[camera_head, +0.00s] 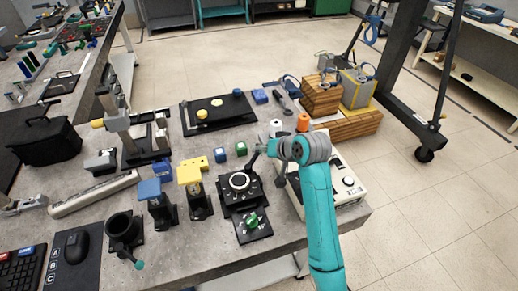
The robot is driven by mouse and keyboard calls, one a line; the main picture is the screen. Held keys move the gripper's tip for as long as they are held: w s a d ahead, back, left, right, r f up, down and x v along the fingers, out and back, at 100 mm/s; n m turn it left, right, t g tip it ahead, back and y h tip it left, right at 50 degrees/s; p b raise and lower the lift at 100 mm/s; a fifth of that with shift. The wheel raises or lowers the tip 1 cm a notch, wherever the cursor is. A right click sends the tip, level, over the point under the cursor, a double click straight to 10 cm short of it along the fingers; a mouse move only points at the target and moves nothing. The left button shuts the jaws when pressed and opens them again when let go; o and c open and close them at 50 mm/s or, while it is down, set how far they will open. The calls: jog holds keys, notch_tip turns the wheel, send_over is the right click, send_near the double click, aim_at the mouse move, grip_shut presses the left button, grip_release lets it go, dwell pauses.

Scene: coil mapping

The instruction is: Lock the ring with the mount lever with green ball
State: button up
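A black square mount (226,195) stands near the table's front edge, with a pale-rimmed round ring (239,181) on top. A green knob (252,221) sits on the black plate in front of it. Further left, a black cup-shaped holder (121,226) has a thin lever ending in a small green ball (139,265), which points toward the front. My teal arm reaches in from the lower right. My gripper (257,157) is just behind and right of the ring, small and dark in this view. I cannot tell whether its fingers are open or touch anything.
Blue-topped (150,190) and yellow-topped (189,175) posts stand between the holder and the mount. A cream instrument box (347,188) lies right of the mount, partly behind my arm. Small green and blue cubes lie behind. A black board (228,122) lies further back.

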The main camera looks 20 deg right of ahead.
jog(key=shift+x, duration=2)
grip_shut()
